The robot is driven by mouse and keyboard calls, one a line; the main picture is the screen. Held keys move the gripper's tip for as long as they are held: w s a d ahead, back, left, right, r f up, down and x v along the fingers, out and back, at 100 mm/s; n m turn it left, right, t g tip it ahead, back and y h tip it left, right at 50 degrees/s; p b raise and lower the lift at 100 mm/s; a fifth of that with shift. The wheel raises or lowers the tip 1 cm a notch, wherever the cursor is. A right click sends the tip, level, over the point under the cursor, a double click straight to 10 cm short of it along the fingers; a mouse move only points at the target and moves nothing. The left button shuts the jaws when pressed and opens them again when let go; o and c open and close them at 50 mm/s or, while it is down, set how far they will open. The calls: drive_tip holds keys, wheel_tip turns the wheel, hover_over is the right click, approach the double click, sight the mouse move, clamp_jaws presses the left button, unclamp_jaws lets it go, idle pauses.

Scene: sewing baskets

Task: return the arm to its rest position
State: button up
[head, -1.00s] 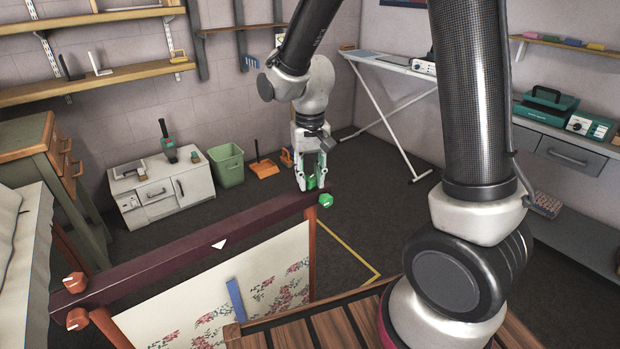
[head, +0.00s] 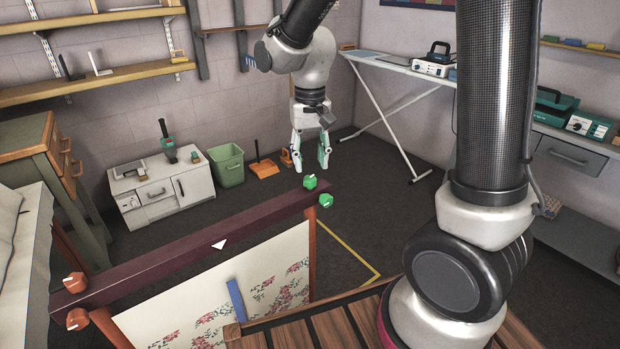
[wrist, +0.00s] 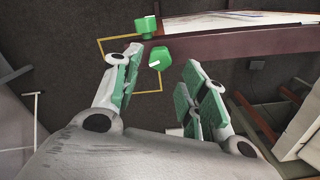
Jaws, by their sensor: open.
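My gripper (head: 310,152) hangs fingers down above and a little beyond the right end of the dark red beam (head: 165,252). Its two fingers are apart with nothing between them. In the wrist view the open green-padded fingers (wrist: 157,92) show in the foreground. Two green knobs sit at the beam's right end, an upper one (head: 310,182) and a lower one (head: 326,200).
Two orange knobs (head: 75,283) are at the beam's left end. A floral cloth (head: 260,290) hangs below the beam. An ironing board (head: 400,66) stands behind on the right. A white cabinet (head: 150,208) and a green bin (head: 228,165) stand by the back wall.

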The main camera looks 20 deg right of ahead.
drive_tip(key=shift+r, duration=0.3)
drive_tip(key=shift+s+d+f+n, duration=0.1)
drive_tip(key=shift+s+n, duration=0.2)
drive_tip(key=shift+n, duration=0.2)
drive_tip(key=s+d+r+t, duration=0.2)
drive_tip(key=s+d+r, duration=0.4)
drive_tip(key=s, duration=0.3)
drive_tip(key=s+d+r+t, duration=0.2)
drive_tip(key=s+d+r, duration=0.4)
drive_tip(key=s+d, duration=0.2)
drive_tip(key=shift+s+d, duration=0.35)
drive_tip(key=shift+s, duration=0.35)
drive_tip(key=shift+s+r, duration=0.1)
